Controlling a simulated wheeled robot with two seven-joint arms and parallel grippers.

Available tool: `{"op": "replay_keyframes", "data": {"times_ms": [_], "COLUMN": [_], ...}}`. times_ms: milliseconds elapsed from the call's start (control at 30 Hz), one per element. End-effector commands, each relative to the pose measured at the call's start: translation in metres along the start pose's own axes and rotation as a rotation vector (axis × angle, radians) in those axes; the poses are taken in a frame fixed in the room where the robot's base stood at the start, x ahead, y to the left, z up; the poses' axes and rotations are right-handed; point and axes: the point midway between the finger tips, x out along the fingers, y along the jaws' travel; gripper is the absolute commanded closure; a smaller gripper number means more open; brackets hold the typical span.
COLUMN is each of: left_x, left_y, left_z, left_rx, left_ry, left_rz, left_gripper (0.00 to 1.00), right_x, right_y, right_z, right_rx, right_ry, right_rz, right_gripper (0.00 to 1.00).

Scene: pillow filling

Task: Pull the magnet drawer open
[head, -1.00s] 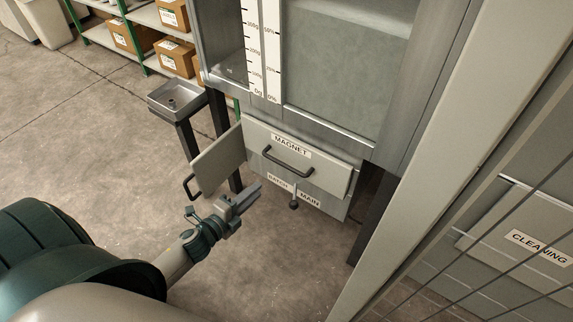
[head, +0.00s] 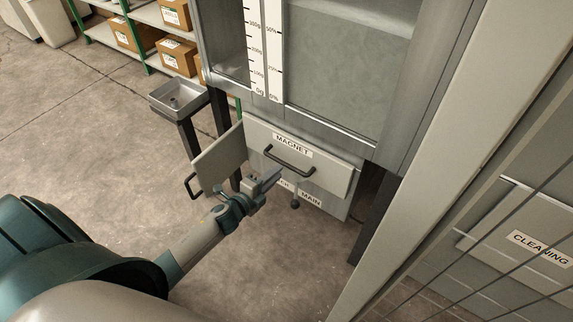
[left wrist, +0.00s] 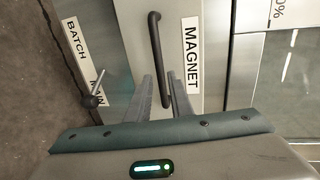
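The magnet drawer (head: 325,176) is a pale grey front labelled MAGNET, low on the metal cabinet, with a dark bar handle (head: 290,162). I cannot tell whether it stands slightly out. My left gripper (head: 268,180) is just in front of the drawer, below the left part of the handle. In the left wrist view the left gripper (left wrist: 160,78) has its two fingers apart, pointing at the drawer front. The handle (left wrist: 155,45) lines up with the gap between them there; contact cannot be told. My right gripper is not in view.
A lever with a dark knob (head: 294,205) hangs below the drawer by the BATCH/MAIN label. An open grey door flap (head: 218,158) stands left of the drawer. A small metal tray (head: 178,98) on a post is behind it. A pale frame post (head: 430,160) rises at right.

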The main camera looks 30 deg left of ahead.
Motion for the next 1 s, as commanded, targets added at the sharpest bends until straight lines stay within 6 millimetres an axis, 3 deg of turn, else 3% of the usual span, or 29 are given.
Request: {"op": "replay_keyframes", "data": {"times_ms": [200, 400, 900, 1000], "left_x": [0.037, 0.060, 0.070, 0.070], "left_y": [-0.001, 0.000, 0.000, 0.000], "left_z": [0.000, 0.000, 0.000, 0.000], "left_rx": [0.000, 0.001, 0.001, 0.001], "left_ry": [0.000, 0.000, 0.001, 0.000], "left_rz": [-0.002, -0.001, 0.000, 0.000], "left_gripper": [0.80, 0.80, 0.80, 1.00], "right_x": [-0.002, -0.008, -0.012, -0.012], "right_y": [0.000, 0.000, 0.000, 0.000], "right_z": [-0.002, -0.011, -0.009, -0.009], "right_rx": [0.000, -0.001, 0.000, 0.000], "right_ry": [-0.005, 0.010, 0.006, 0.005], "right_rz": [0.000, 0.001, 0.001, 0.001], "right_gripper": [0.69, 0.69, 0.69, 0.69]}}
